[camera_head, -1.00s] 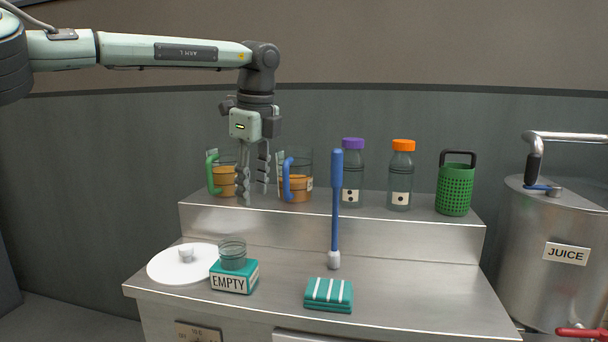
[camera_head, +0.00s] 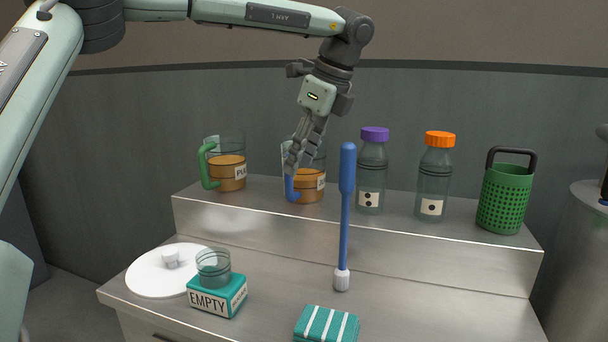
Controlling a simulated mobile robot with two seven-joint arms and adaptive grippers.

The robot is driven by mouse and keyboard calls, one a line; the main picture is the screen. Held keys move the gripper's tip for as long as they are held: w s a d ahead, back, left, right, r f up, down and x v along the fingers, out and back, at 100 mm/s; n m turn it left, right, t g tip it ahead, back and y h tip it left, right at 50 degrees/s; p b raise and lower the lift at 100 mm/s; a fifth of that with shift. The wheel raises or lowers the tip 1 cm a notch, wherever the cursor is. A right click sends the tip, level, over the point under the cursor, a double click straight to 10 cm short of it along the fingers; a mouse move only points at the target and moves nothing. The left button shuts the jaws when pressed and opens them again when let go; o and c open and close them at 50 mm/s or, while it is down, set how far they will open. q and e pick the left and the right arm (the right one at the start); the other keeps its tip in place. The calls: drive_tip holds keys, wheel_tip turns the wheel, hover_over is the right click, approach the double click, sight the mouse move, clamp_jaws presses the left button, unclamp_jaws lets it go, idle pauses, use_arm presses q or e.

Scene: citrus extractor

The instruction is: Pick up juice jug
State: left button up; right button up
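Two clear jugs of orange liquid stand on the raised steel shelf. One jug has a green handle (camera_head: 228,175); the other has a blue handle (camera_head: 308,186). Both have labels that are partly cut off, so I cannot tell which is named the juice jug. My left gripper (camera_head: 293,165) is tilted, with its fingers pointing down over the blue handle's upper part and hiding it. The fingers overlap in this view, so I cannot tell whether they are open, shut or touching the handle. My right gripper is not in view.
A purple-capped bottle (camera_head: 371,172), an orange-capped bottle (camera_head: 434,178) and a green basket (camera_head: 504,200) stand to the right. A blue-handled tool (camera_head: 345,215) stands upright in front. Below are a white plate (camera_head: 150,277), a teal EMPTY block (camera_head: 218,297) and a striped cloth (camera_head: 327,325).

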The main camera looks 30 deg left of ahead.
sight(292, 198)
use_arm(q)
drive_tip(key=x, duration=0.5)
drive_tip(key=shift+s+a+f, duration=0.1)
drive_tip(key=shift+s+f, duration=0.2)
clamp_jaws()
